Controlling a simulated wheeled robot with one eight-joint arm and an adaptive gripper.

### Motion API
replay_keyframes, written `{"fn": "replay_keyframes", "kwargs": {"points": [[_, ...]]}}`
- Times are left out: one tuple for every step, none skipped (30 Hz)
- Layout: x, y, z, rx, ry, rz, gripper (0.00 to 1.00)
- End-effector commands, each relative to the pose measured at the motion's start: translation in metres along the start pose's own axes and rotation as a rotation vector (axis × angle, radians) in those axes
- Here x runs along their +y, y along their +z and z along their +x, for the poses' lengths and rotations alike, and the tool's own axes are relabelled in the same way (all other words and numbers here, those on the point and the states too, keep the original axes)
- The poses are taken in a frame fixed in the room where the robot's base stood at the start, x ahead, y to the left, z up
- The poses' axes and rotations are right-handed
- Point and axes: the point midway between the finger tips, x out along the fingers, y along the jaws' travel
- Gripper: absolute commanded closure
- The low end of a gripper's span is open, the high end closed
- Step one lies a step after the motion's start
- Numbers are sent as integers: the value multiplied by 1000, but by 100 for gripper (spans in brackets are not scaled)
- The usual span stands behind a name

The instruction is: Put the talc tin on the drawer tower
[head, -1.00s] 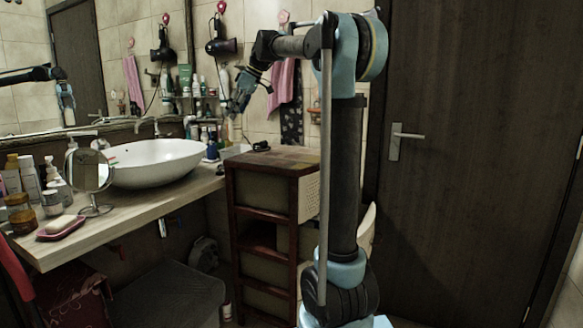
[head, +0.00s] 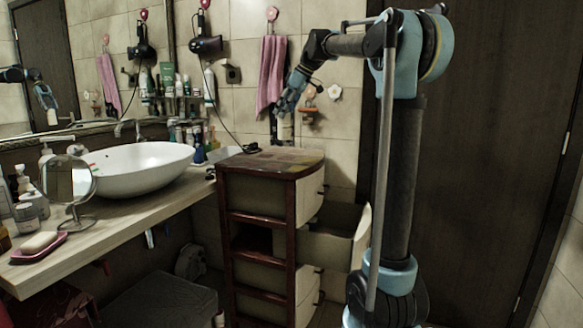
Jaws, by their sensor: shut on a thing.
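The drawer tower (head: 232,190) is a dark red-brown wooden unit with a patterned top, right of the washbasin counter. My gripper (head: 285,112) points down above the back part of the tower top. It is shut on a small pale cylinder, which I take to be the talc tin (head: 285,130). The tin hangs roughly upright, its upper part hidden by the fingers. It appears above the top surface, but the exact gap cannot be told.
A pulled-out drawer (head: 338,232) juts from the tower's right side. A dark small item with a cord (head: 251,148) lies at the top's back left edge. The white basin (head: 140,168) and round mirror (head: 70,180) stand on the counter (head: 125,215). A pink towel (head: 271,75) hangs behind.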

Motion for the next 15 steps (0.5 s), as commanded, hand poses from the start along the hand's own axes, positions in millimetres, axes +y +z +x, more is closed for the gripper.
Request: {"fn": "replay_keyframes", "kwargs": {"points": [[0, 0, 0, 0, 0, 0, 100], [0, 0, 0, 0, 0, 0, 100], [0, 0, 0, 0, 0, 0, 100], [0, 0, 0, 0, 0, 0, 100], [0, 0, 0, 0, 0, 0, 100], [0, 0, 0, 0, 0, 0, 100], [0, -1, 0, 0, 0, -1, 100], [-1, -1, 0, 0, -1, -1, 100], [-1, -1, 1, 0, -1, -1, 100], [-1, -1, 1, 0, -1, -2, 100], [-1, -1, 2, 0, -1, -2, 100], [-1, 0, 4, 0, -1, -2, 100], [-1, 2, 7, 0, -1, -2, 100], [-1, 4, 10, 0, -1, -2, 100], [-1, 7, 16, 0, -1, -2, 100]]}}
